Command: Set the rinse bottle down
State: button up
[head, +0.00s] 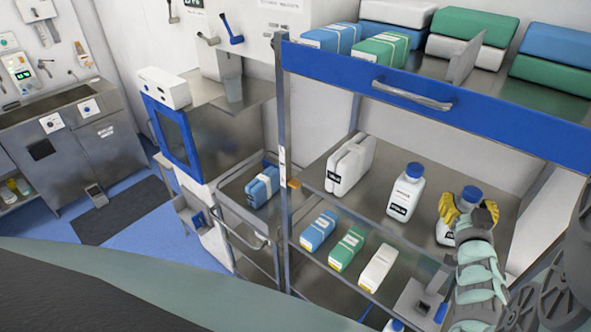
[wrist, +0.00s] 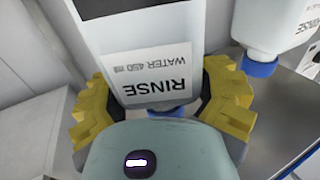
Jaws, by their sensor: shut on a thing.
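The rinse bottle is white with a blue cap. In the head view it (head: 444,234) is at the right of the middle shelf, mostly hidden behind my gripper (head: 466,208). In the wrist view the rinse bottle (wrist: 150,55) shows its label "RINSE WATER 450 ml", inverted in the picture. My yellow gripper fingers (wrist: 165,105) are shut around it, one on each side. The bottle looks upright in the head view. I cannot tell whether its base touches the shelf (head: 385,228).
A second white bottle with a blue cap (head: 405,195) stands on the shelf left of the held one; it also shows in the wrist view (wrist: 275,30). A white box (head: 349,165) stands further left. A blue drawer front (head: 430,98) hangs above. Small packs (head: 347,248) lie on the lower shelf.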

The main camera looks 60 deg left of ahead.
jog(key=shift+w, duration=0.1)
jog(key=o, duration=0.8)
jog(key=shift+f, duration=0.15)
jog(key=o, duration=0.5)
